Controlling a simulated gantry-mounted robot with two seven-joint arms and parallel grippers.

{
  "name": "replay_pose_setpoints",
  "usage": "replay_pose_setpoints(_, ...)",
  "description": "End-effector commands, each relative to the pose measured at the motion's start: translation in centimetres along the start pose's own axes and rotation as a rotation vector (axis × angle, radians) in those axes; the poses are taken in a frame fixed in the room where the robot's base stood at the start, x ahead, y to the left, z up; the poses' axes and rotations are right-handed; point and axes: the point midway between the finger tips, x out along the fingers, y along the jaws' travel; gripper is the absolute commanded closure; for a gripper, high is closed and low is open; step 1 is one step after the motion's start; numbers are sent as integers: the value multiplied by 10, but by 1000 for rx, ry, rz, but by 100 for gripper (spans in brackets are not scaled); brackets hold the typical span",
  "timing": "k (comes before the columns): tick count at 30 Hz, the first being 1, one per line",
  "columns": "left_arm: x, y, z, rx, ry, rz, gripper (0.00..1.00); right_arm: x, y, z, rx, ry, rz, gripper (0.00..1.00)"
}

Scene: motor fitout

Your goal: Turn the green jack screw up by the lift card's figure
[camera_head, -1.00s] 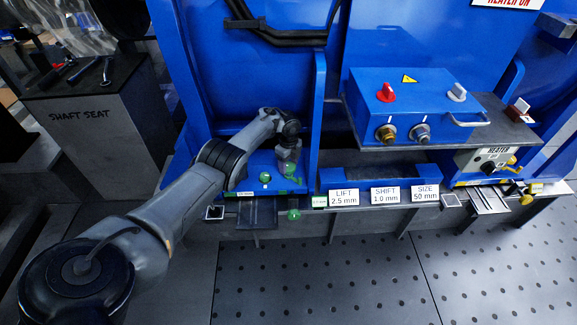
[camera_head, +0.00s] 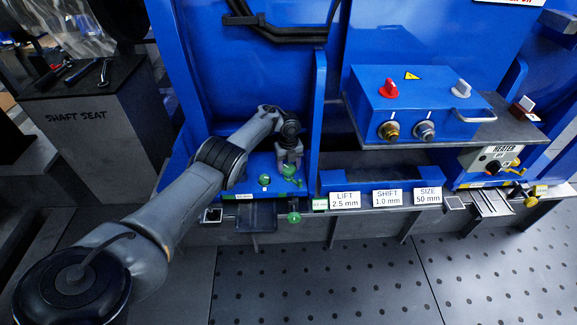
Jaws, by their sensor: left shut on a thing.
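The lift card (camera_head: 345,199) reads "LIFT 2.5 mm" on the front edge of the blue machine. My left gripper (camera_head: 289,166) reaches down over the blue base and is shut on a green knob (camera_head: 288,172), seemingly the jack screw's head. The fingers hide part of it. Another green knob (camera_head: 264,180) stands just to the left, and a green round knob (camera_head: 294,217) sits below at the front edge. My right gripper is not in view.
A SHIFT card (camera_head: 387,197) reads 1.0 mm and a SIZE card (camera_head: 427,195) reads 50 mm. A blue control box (camera_head: 420,95) stands on a shelf at right. A blue upright (camera_head: 318,120) rises close right of my gripper. The perforated floor (camera_head: 330,280) is clear.

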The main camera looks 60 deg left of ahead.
Motion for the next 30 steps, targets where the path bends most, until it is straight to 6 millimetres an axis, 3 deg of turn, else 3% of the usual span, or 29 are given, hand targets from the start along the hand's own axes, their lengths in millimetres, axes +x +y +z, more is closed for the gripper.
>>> replay_pose_setpoints(9, 3, 1, -1, 0, 2, 4, 72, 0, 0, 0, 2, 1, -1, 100)
replay_pose_setpoints(10, 3, 1, -1, 0, 2, 4, 40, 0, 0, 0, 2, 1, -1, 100)
replay_pose_setpoints(15, 2, 1, 0, 0, 1, 3, 16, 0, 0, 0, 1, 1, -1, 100)
replay_pose_setpoints(30, 0, 0, 0, -26, 0, 1, 16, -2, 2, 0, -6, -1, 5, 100)
